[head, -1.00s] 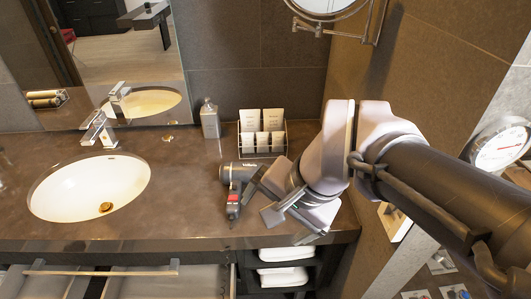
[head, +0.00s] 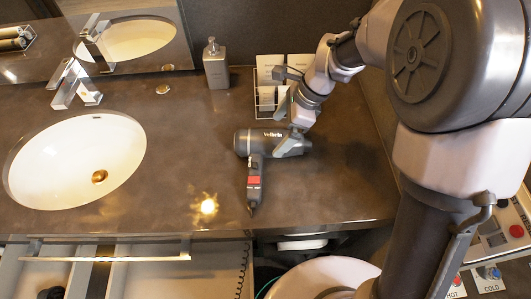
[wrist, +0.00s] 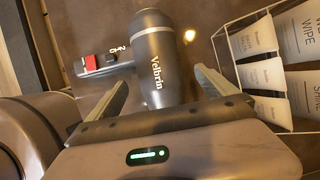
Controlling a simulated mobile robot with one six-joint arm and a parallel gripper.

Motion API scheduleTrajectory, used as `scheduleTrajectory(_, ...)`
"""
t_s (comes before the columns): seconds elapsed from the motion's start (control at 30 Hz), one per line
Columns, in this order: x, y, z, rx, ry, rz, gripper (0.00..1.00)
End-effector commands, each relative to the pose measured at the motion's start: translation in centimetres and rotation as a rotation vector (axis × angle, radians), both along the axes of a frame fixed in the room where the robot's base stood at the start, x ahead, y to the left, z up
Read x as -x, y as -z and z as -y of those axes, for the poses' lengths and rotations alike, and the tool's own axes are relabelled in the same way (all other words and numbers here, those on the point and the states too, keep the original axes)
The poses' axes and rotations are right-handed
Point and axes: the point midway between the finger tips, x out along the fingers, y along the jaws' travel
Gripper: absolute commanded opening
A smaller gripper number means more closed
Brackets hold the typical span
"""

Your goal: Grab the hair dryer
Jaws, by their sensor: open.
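A dark grey hair dryer (head: 257,143) lies on the brown counter, its barrel running left to right and its handle with a red switch pointing toward the front edge. It also shows in the wrist view (wrist: 160,62), with the name Velbrin on the barrel. My gripper (head: 294,122) is at the right part of the barrel in the head view. In the wrist view my gripper (wrist: 160,95) is open, with its fingers on either side of the barrel. I cannot tell whether either finger touches it. My arm hides part of the counter on the right.
A wire rack (head: 268,92) with white packets stands close behind my gripper. A grey soap bottle (head: 216,66) is at the back. The white sink (head: 75,160) is on the left, with a faucet (head: 70,85). An open drawer (head: 180,272) is below the counter's front edge.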

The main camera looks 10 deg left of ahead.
Motion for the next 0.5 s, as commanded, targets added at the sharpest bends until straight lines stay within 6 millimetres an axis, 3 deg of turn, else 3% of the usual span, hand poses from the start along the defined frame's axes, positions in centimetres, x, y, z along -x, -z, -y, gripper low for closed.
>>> scheduleTrajectory(0.3, 0.5, 5.0, -1.5, 0.000, 0.000, -0.001, 0.96)
scheduleTrajectory(0.5, 0.5, 5.0, -1.6, 0.000, 0.001, 0.002, 0.96)
